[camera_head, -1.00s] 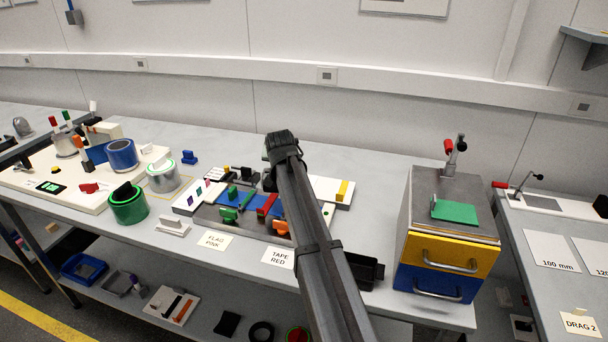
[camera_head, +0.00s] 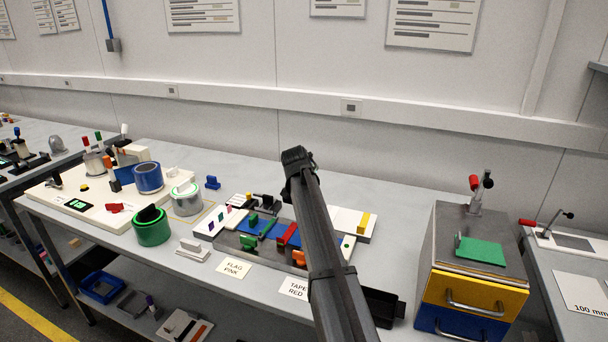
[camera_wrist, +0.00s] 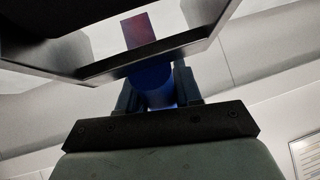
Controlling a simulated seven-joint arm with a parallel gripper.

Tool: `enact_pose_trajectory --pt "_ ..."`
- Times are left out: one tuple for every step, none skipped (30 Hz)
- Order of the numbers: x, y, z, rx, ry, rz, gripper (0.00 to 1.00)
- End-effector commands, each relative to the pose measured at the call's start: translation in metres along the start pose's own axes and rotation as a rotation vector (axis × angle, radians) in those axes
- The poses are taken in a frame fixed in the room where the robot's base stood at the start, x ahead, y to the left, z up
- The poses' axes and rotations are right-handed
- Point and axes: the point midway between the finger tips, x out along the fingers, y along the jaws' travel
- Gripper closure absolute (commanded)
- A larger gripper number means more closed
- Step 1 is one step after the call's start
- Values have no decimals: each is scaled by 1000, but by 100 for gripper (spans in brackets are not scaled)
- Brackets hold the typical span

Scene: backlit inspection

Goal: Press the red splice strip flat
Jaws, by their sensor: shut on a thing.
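In the wrist view my gripper (camera_wrist: 157,88) is shut on a blue rounded thing (camera_wrist: 155,76), seen between its two dark fingers. A dark frame (camera_wrist: 150,59) lies across the view just beyond the blue thing; I cannot tell whether they are joined. A dark red-purple patch (camera_wrist: 138,31) shows through the frame's opening; I cannot tell whether it is the splice strip. In the head view a red bar (camera_head: 288,235) sits on the grey fixture (camera_head: 228,243), left of my arm. My gripper cannot be made out there, and my arm hides part of the fixture.
Green (camera_head: 151,227) and silver (camera_head: 187,200) cans and a white clip-like piece (camera_head: 191,250) stand left of the fixture. Cards reading FLAG PINK (camera_head: 234,269) and TAPE RED (camera_head: 294,288) lie in front. A drawer cabinet (camera_head: 473,290) stands right, beside a black tray (camera_head: 382,306).

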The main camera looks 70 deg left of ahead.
Motion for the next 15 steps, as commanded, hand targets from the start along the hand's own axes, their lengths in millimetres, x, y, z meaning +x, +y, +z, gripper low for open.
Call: enact_pose_trajectory --pt "1 0 1 0 0 0 96" --pt "1 0 2 0 0 0 96" --pt "2 1 3 0 0 0 96" --pt "3 1 4 0 0 0 96" --pt "4 1 5 0 0 0 96" --pt "6 2 7 0 0 0 96" --pt "7 2 9 0 0 0 96" --pt "8 3 10 0 0 0 96" --pt "10 3 13 0 0 0 96" --pt "12 4 15 0 0 0 96" --pt "14 4 17 0 0 0 96" --pt "16 5 20 0 0 0 96" --pt "18 5 22 0 0 0 96" --pt "20 6 24 0 0 0 96" --pt "22 6 27 0 0 0 96"
